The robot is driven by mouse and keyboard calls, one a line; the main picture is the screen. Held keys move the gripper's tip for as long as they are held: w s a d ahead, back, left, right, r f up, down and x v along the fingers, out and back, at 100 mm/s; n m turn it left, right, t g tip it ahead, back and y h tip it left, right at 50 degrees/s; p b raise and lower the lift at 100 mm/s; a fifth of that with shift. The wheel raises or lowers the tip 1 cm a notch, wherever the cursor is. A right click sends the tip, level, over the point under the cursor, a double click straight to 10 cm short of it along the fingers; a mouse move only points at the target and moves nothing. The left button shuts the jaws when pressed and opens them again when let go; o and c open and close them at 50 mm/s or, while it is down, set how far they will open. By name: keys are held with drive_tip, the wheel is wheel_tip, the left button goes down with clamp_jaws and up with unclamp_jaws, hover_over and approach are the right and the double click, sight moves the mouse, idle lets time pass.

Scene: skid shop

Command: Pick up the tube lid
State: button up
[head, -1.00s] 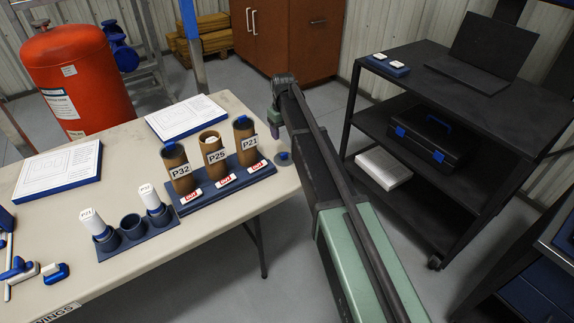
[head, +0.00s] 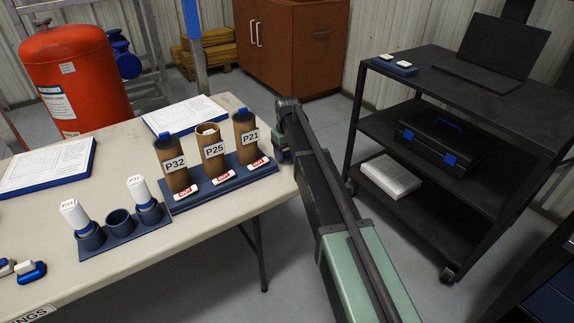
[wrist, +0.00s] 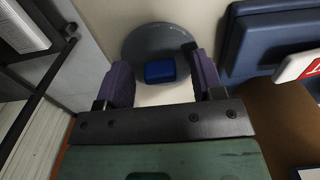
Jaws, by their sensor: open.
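The tube lid (wrist: 150,40) is a dark grey disc with a blue knob (wrist: 160,71), lying on the table near its right edge. In the wrist view, my open gripper (wrist: 160,62) has its two purple fingers on either side of the knob, with gaps visible. I cannot tell how far above the table the fingertips are. In the head view my gripper (head: 283,154) is at the table's right edge and mostly hides the lid. Tube P25 (head: 211,150) stands open-topped with something white inside, between tubes P32 (head: 176,165) and P21 (head: 246,138), which have blue knobs on top.
The tubes stand in a blue rack (head: 203,195) left of my gripper; its end is close to the lid in the wrist view. A smaller holder (head: 110,238), drawing boards (head: 46,168) and a red tank (head: 70,75) are further left. A black shelf cart (head: 420,155) stands right.

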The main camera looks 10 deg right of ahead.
drive_tip(key=shift+r, duration=0.15)
drive_tip(key=c, duration=1)
drive_tip(key=shift+r, duration=0.1)
wheel_tip(320, 180, up, 20)
drive_tip(key=p, duration=2)
drive_tip(key=shift+p, duration=0.3)
